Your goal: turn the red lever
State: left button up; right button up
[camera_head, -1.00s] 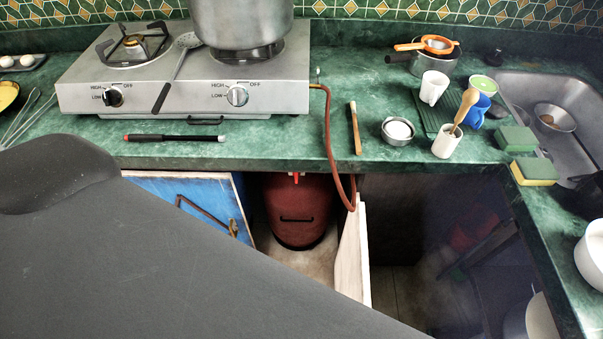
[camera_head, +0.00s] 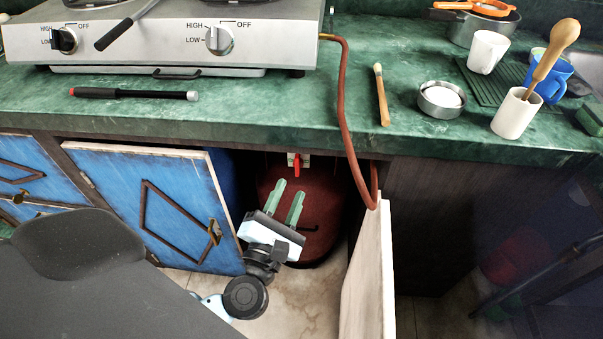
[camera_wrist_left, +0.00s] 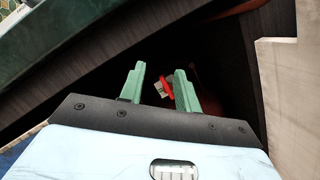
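The red lever (camera_head: 297,166) is small and hangs below the counter edge on a pale valve fitting (camera_head: 292,157), at the top of the dark red gas cylinder (camera_head: 270,180) in the open cabinet. My left gripper (camera_head: 290,189) is in front of the cylinder, just below the lever, its two green fingers apart and pointing up toward it. In the left wrist view the lever (camera_wrist_left: 165,88) shows between the open fingers (camera_wrist_left: 160,70), nearer the right one. Nothing is held. I cannot tell whether a finger touches the lever. My right gripper is not in view.
A blue cabinet door (camera_head: 155,205) stands left of my gripper and an open pale door (camera_head: 368,280) stands right. A red-brown hose (camera_head: 343,100) hangs from the stove (camera_head: 180,42) into the cabinet. The green counter (camera_head: 240,112) overhangs the opening.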

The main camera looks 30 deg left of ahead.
aim_at(297, 164)
pick_arm(q)
jog(key=w+a+f+n+g+y+b, duration=0.1)
jog(key=w+f+n+b, duration=0.1)
jog(key=n, duration=0.1)
jog(key=w+a+f+n+g+y+b, duration=0.1)
jog(key=w+f+n+b, duration=0.1)
jog(key=w+n, duration=0.1)
jog(key=w+a+f+n+g+y+b, duration=0.1)
jog(key=w+n+b, duration=0.1)
jog(key=n, duration=0.3)
jog(key=shift+w+a+f, duration=0.4)
jog(key=shift+w, duration=0.05)
jog(key=b+x, duration=0.1)
jog(key=x, duration=0.5)
jog(key=shift+w+a+f+b, duration=0.1)
jog(key=shift+w+a+b, duration=0.1)
jog(key=shift+w+b, duration=0.1)
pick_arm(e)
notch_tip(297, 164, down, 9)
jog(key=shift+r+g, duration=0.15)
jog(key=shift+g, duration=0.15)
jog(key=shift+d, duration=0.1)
pick_arm(q)
jog(key=shift+c, duration=0.6)
grip_shut()
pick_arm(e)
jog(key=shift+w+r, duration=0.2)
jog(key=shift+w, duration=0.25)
